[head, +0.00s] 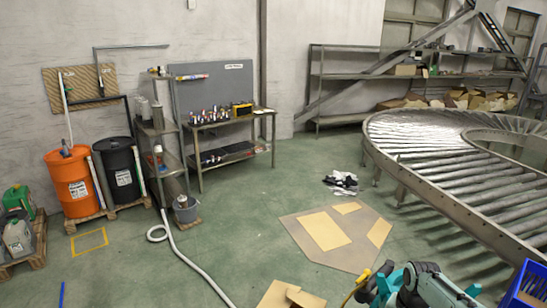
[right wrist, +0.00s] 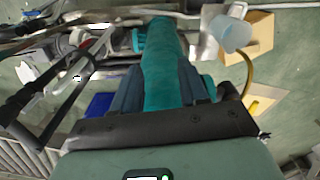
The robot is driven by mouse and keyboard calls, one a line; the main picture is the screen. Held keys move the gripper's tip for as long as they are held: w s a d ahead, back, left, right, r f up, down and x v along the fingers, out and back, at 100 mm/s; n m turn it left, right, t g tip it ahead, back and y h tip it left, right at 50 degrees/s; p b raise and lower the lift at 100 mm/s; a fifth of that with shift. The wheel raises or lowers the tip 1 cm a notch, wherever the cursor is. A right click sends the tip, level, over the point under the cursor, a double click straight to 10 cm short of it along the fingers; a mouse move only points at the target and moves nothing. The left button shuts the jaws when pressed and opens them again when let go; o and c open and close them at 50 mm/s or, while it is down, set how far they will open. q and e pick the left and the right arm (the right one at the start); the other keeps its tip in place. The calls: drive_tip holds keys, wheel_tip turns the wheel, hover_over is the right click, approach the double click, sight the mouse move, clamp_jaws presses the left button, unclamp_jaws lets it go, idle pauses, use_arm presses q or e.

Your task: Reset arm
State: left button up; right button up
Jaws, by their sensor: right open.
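My right arm shows at the bottom right of the head view, as dark and teal parts. My right gripper (right wrist: 165,95) shows close up in the right wrist view, with its dark housing across the picture; it is open. A thick teal cylinder (right wrist: 163,60) runs up the middle of that view, and I cannot tell whether it is my own part or a tool. A thin yellow curved piece (head: 360,286) sits beside the arm in the head view. My left gripper is not in view.
A roller conveyor (head: 440,165) curves along the right, with a blue crate (head: 527,285) in front. Flat cardboard (head: 335,235) lies on the green floor. Orange (head: 72,182) and black (head: 120,170) drums, a shelf rack and a workbench (head: 225,122) stand left. A pale hose (head: 195,265) crosses the floor.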

drive_tip(key=s+a+f+n+y, duration=0.1)
drive_tip(key=s+a+f, duration=0.15)
drive_tip(key=f, duration=0.55)
drive_tip(key=s+a+f+n, duration=0.1)
drive_tip(key=s+a+f, duration=0.15)
drive_tip(key=f, duration=0.55)
drive_tip(key=s+a+f+n+y, duration=0.1)
drive_tip(key=a+f, duration=0.2)
drive_tip(key=f, duration=0.5)
drive_tip(key=s+a+f, duration=0.3)
drive_tip(key=s, duration=0.3)
drive_tip(key=s+a+f+n+y, duration=0.1)
drive_tip(key=s+a+f, duration=0.2)
drive_tip(key=s, duration=0.4)
drive_tip(key=s+a+f, duration=0.3)
drive_tip(key=s, duration=0.4)
drive_tip(key=shift+a+f+n+g+y, duration=0.25)
drive_tip(key=shift+a+n+g+y, duration=0.05)
drive_tip(key=shift+g, duration=0.1)
drive_tip(key=shift+s+d, duration=0.1)
drive_tip(key=shift+d, duration=0.05)
